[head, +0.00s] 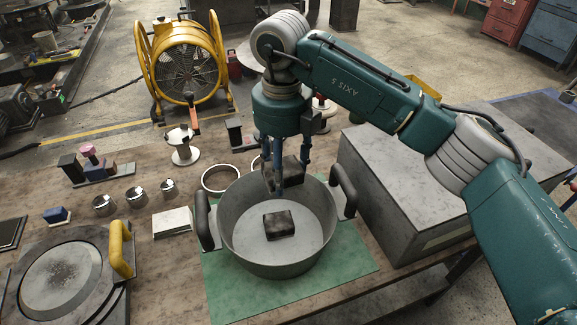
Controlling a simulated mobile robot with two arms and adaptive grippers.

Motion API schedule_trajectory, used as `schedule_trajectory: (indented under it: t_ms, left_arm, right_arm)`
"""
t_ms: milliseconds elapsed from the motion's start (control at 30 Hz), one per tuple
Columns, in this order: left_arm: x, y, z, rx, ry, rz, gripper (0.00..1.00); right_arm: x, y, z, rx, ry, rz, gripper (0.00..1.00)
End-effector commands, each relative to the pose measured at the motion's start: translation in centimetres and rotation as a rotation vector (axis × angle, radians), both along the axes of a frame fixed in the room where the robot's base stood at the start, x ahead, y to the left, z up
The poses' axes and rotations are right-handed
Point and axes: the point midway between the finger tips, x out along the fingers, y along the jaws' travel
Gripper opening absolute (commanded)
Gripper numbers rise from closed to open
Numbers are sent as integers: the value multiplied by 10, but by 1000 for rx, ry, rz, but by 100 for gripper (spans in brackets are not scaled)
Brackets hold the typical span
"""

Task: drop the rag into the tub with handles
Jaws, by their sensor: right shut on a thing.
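The tub (235,245) is a round grey metal pan with two dark handles, one on its left and one on its right. My right gripper (276,188) points down over the tub's back part. It is shut on a small dark piece that looks like the rag (292,171), held above the tub floor. The fingers partly hide this piece. A similar dark, folded or block-like piece (279,224) lies on the tub floor near the middle. My left gripper is not in view.
The tub stands on a green mat (345,283). A large grey box (395,185) is close on its right. A white block (172,222), small metal cups (136,196) and a round plate fixture with a yellow handle (121,248) are on the left.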

Motion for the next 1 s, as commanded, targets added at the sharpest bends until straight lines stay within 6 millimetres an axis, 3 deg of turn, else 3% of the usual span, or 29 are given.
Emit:
schedule_trajectory:
  t_ms: [333,700,733,800,833,1000]
  left_arm:
    - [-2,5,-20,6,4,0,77]
    - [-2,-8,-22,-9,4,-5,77]
    - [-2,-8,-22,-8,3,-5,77]
    - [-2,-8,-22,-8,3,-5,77]
    - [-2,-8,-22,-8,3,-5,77]
    - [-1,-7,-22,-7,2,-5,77]
  right_arm:
    - [0,-1,-42,0,1,0,29]
    - [0,-1,-48,0,-1,0,29]
    - [0,-1,-48,-1,-1,0,58]
    - [0,-1,-48,-1,-1,0,72]
    - [0,-1,-48,-1,-1,0,76]
    - [0,-1,-48,-1,-1,0,76]
